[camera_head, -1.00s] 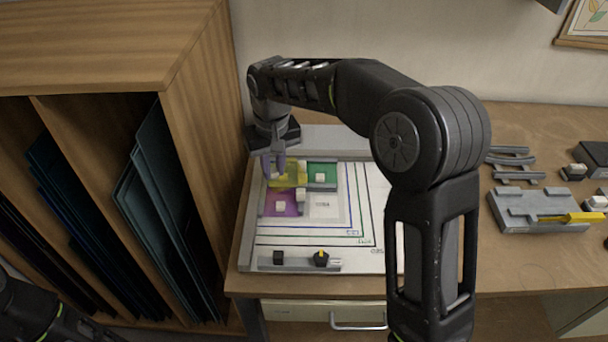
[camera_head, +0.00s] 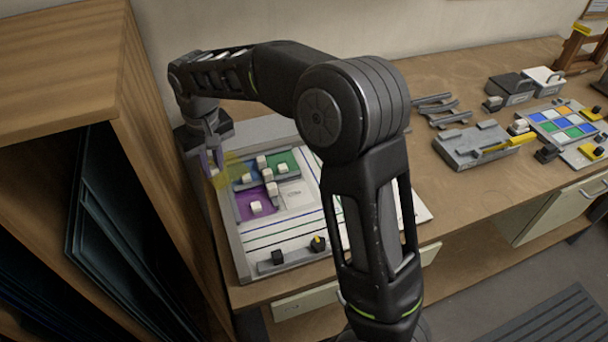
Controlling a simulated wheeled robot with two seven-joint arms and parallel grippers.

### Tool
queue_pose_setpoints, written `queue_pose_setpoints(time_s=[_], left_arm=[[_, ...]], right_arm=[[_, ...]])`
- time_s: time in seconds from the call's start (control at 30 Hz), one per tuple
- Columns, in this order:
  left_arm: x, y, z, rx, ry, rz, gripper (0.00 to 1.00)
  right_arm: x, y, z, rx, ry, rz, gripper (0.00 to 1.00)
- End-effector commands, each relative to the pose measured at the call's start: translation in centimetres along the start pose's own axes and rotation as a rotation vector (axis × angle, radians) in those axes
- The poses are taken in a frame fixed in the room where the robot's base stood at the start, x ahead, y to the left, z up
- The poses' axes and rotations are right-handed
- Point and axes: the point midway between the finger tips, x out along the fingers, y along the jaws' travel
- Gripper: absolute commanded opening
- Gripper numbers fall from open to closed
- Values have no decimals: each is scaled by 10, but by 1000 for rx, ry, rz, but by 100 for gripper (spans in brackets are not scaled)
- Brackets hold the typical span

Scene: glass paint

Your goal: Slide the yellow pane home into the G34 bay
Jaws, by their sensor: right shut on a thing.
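My right gripper (camera_head: 214,167) is shut on the yellow pane (camera_head: 228,172), a see-through sheet at the upper left of the white board. The pane appears tilted and raised over the board's left edge; its exact height is unclear. On the board, a purple pane (camera_head: 241,204) and a green pane (camera_head: 291,155) lie with white blocks on and around them. A pale open cell (camera_head: 296,196) with a small label sits right of the purple pane; I cannot read the label surely. My left gripper is out of view.
A wooden rack (camera_head: 150,130) with dark sheets stands close at the left. A grey fixture (camera_head: 475,145) with a yellow bar and a tray of coloured squares (camera_head: 563,124) lie to the right.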

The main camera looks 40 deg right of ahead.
Motion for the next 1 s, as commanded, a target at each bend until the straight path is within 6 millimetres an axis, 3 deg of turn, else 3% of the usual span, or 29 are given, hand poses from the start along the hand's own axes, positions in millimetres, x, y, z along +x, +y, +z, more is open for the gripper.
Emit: queue_pose_setpoints(time_s=[0.27,0.6,0.8,1.0], left_arm=[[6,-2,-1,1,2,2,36],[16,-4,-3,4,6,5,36],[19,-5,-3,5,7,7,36],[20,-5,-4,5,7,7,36]], right_arm=[[0,48,35,-279,-25,-48,0],[-7,114,110,-854,-16,-122,0],[-11,134,143,-1114,-1,-142,0],[-13,140,155,-1218,4,-147,0]])
